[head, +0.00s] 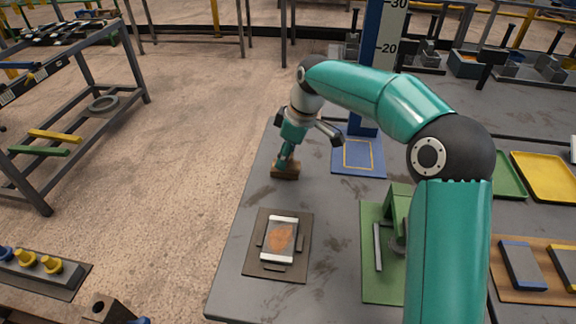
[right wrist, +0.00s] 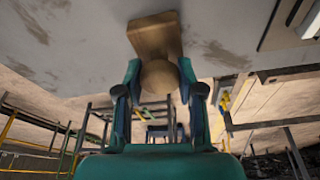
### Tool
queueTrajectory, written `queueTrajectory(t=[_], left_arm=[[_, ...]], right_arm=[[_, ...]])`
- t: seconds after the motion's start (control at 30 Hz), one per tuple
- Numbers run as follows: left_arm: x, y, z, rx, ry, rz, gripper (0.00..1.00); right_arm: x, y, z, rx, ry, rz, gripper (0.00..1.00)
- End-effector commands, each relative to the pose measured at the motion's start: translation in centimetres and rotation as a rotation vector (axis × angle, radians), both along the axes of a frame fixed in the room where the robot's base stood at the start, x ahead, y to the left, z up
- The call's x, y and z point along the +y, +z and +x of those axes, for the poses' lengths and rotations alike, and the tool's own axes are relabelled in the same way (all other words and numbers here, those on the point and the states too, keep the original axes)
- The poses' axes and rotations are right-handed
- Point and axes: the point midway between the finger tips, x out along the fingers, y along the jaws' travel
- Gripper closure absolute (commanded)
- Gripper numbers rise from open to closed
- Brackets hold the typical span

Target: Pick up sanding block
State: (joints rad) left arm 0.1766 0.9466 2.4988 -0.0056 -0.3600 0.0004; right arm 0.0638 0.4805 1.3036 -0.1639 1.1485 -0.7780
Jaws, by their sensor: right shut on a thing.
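The sanding block (head: 285,171) is a brown, wood-coloured block near the far left edge of the grey bench. In the right wrist view the block (right wrist: 155,35) has a rounded knob (right wrist: 160,76) on it. My right gripper (head: 286,158) points down over the block and is shut on it. In the right wrist view the two fingers of the gripper (right wrist: 160,88) sit on either side of the knob. I cannot tell whether the block rests on the bench or hangs just above it. My left gripper is not in view.
On the grey bench (head: 325,225), a brown plate (head: 259,266) holds a rusty-patched panel (head: 279,238). A blue mat (head: 345,168) lies right of the block by a tall scale post. A green fixture (head: 375,286) stands nearer. The bench between block and plate is clear.

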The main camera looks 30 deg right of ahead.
Motion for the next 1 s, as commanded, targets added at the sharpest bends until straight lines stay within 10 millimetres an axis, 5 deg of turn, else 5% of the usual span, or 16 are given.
queueTrajectory(t=[0.57, 0.77, 1.0], left_arm=[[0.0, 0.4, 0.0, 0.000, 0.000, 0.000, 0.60], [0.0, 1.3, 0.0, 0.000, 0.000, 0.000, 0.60], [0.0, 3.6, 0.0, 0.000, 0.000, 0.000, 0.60]], right_arm=[[-0.1, 2.0, 0.0, -0.004, -0.002, 0.000, 1.00], [-0.1, 5.8, 0.1, -0.005, -0.002, 0.000, 1.00], [-0.1, 12.9, 0.0, -0.004, -0.003, 0.000, 1.00]])
